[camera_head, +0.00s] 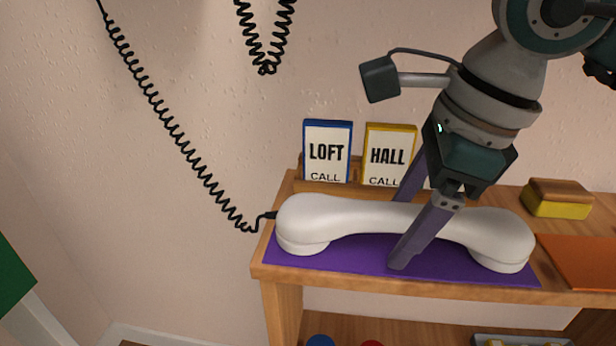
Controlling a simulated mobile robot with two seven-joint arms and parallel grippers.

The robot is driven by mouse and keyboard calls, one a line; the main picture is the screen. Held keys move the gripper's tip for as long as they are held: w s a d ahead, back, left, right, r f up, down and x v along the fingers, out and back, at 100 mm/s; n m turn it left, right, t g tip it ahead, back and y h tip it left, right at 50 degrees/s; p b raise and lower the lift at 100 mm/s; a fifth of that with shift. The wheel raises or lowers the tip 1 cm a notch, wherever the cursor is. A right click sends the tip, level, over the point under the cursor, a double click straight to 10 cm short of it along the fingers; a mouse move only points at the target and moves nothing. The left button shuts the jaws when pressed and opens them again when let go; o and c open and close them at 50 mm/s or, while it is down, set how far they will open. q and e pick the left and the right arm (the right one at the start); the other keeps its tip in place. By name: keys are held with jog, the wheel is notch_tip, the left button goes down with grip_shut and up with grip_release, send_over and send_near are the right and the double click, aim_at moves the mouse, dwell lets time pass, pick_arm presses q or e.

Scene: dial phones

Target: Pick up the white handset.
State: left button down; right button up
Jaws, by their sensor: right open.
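The white handset (350,214) lies lengthwise on a purple mat (340,256) on the wooden shelf, its two rounded ends facing down. A black coiled cord (170,125) runs from its left end up to the upper left. My right gripper (402,232) comes down from the upper right over the right half of the handset's grip. Its two fingers are apart, one in front of the grip and one behind it. The lower part of the rear finger is hidden by the handset. The gripper is open. My left gripper is not in view.
A yellow and brown block (558,198) and an orange mat (580,262) are to the right. Another coiled cord (265,40) hangs above.

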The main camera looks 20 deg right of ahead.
jog(key=shift+c, duration=0.3)
grip_shut()
dwell(0.4)
